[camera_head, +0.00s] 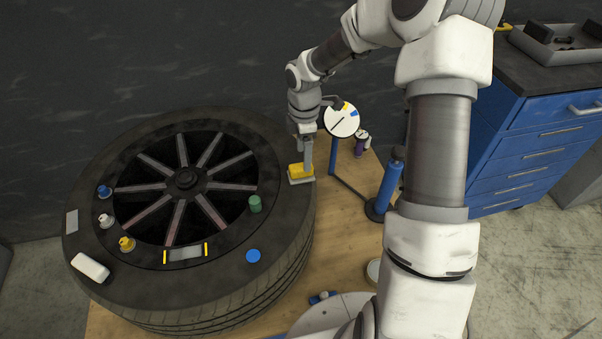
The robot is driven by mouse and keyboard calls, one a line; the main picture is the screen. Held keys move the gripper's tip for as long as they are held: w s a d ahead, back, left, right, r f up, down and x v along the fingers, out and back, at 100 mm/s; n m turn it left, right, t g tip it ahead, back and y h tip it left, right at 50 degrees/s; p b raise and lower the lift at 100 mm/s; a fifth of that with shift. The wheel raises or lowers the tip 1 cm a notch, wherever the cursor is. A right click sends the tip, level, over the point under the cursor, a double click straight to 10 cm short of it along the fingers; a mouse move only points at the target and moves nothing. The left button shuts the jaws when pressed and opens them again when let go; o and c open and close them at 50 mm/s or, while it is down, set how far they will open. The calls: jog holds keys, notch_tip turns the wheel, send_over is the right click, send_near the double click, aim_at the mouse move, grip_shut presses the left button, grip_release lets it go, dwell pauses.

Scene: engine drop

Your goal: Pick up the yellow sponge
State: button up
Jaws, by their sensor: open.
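The yellow sponge (298,171) sits on a pale grey base at the right side of the upper sidewall of a big black tire (95,160). My gripper (307,168) points down right at the sponge, and one finger shows as a grey bar at its right part. The jaws are open. My gripper hides part of the sponge, and I cannot tell whether the fingers touch it.
The tire also bears a green cylinder (255,204), a blue disc (253,256), a white block (90,267) and several small caps. Right of my gripper stand a round dial (342,120) and a blue cylinder (390,187). A blue drawer cabinet (535,150) is at right.

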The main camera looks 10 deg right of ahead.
aim_at(301, 166)
jog(key=f, duration=0.4)
jog(key=f+b, duration=0.1)
jog(key=shift+a+f, duration=0.35)
jog(key=shift+f, duration=0.05)
jog(key=shift+r, duration=0.1)
grip_shut()
